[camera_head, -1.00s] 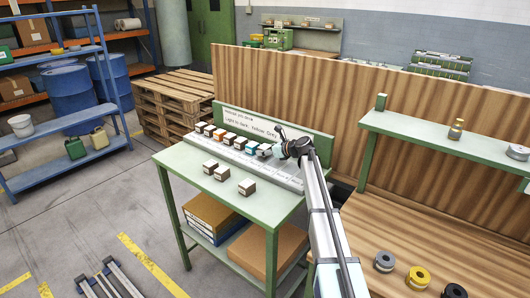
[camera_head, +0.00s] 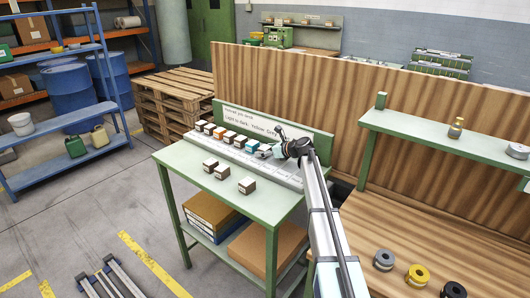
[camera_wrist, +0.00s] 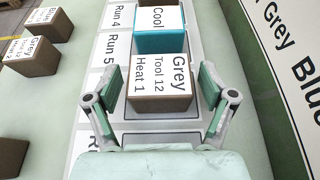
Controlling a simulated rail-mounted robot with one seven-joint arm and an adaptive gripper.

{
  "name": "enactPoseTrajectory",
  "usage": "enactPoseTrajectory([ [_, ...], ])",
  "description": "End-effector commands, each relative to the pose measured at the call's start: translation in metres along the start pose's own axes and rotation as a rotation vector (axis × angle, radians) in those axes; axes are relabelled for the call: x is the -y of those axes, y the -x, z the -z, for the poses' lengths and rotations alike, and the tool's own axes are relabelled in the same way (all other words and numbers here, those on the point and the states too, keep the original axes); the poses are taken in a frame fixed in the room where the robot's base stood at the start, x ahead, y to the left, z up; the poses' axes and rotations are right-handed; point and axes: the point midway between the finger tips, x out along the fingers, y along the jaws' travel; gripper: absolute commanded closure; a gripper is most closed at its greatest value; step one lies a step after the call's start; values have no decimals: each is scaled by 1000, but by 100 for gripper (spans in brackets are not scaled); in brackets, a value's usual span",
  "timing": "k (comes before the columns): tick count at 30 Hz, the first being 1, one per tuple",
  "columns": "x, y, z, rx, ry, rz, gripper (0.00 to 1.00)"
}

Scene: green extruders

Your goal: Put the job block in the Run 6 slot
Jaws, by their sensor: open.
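A brown block with a white top marked "Grey Tool 12 Heat 1" (camera_wrist: 162,82) sits in the rack (camera_wrist: 112,45) between the fingers of my gripper (camera_wrist: 160,92). The fingers are open, one on each side, with small gaps to the block. A teal block (camera_wrist: 160,41) is directly beyond it. The rack labels "Run 4" and "Run 5" are readable; the label below them is mostly hidden by my gripper, so the block's exact slot is unclear. In the head view, my gripper (camera_head: 272,151) is low over the row's right end.
Loose blocks (camera_head: 221,171) lie on the green table (camera_head: 190,159) in front of the rack. A sign board (camera_head: 290,135) stands close behind the rack. A wooden bench (camera_head: 400,235) with several spools is at the right.

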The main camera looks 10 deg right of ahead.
Motion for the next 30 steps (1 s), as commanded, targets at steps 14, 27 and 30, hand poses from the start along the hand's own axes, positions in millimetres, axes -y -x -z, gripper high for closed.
enactPoseTrajectory([
  [14, -1, 81, 3, 1, 0, 3, 17],
  [27, 0, 120, 1, 0, 0, 0, 17],
  [30, 0, 120, 0, 0, 0, 0, 17],
])
